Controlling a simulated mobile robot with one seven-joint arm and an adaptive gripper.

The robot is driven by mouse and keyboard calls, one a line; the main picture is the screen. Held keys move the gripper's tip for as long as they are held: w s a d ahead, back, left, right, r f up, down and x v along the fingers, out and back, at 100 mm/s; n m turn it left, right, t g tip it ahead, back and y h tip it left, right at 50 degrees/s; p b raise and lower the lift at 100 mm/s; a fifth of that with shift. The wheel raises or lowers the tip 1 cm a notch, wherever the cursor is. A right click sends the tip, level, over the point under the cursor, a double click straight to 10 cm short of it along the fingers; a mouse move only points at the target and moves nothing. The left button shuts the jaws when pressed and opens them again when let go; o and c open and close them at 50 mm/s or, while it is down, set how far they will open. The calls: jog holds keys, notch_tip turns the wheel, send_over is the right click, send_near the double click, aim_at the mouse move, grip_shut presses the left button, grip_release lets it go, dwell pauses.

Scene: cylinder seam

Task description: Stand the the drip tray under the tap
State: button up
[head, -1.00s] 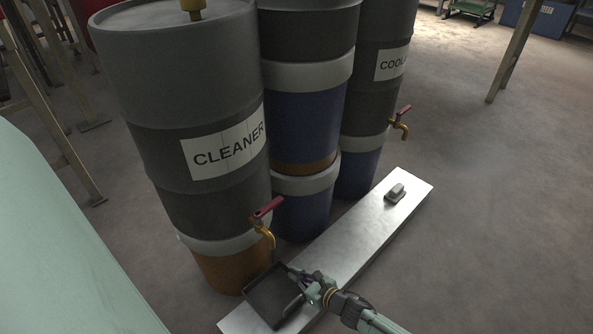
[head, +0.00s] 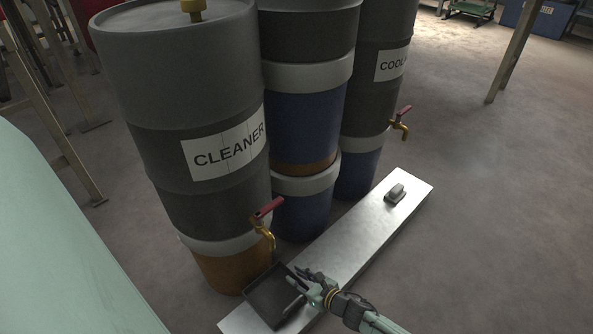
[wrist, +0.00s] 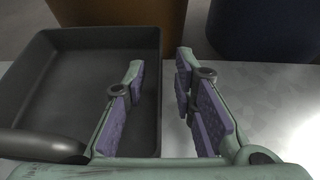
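The drip tray (head: 266,299) is a dark, shallow rectangular pan at the near end of the metal plank, in front of the CLEANER drum. The brass tap (head: 266,236) with a red lever juts from that drum, above the tray's far side. In the wrist view the tray (wrist: 75,90) fills the left, with a rounded dark bar at its near edge. My gripper (head: 297,278) is at the tray's right side. In the wrist view my gripper (wrist: 160,85) has its fingers apart, one each side of the tray's right wall, with gaps visible.
The CLEANER drum (head: 205,120) stands close behind the tray. The metal plank (head: 345,240) runs to the back right, with a small grey block (head: 396,192) near its far end. Another tap (head: 400,125) is on the COOL-labelled drum. Floor on the right is clear.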

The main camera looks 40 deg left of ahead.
jog(key=p+v, duration=0.1)
jog(key=v, duration=1)
jog(key=shift+d+p, duration=0.15)
jog(key=shift+p, duration=0.25)
